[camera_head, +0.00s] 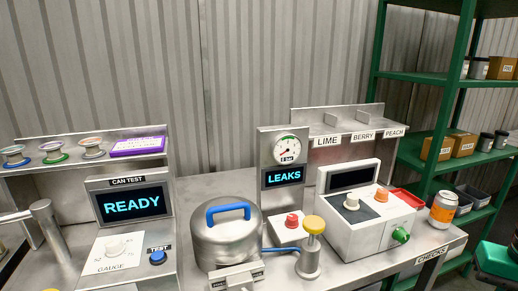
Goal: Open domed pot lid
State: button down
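A round steel pot (227,252) stands on the bench, left of centre. Its domed steel lid (229,231) sits on top, and I see no gap under it. A blue arched handle (228,209) stands on the lid. A small block with labels stands at the pot's front, hiding part of its lower wall. I do not see my gripper in this view.
Right of the pot are a yellow-topped post (312,245), a red button (292,221) and a white machine (365,225). A "LEAKS" gauge panel (284,160) stands behind. The "READY" can-test unit (131,207) is close on the left. An orange can (442,210) stands far right.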

aim_at(227, 230)
jog(key=z, duration=0.7)
jog(key=k, duration=0.95)
jog(key=u, duration=0.75)
jog(key=i, duration=1)
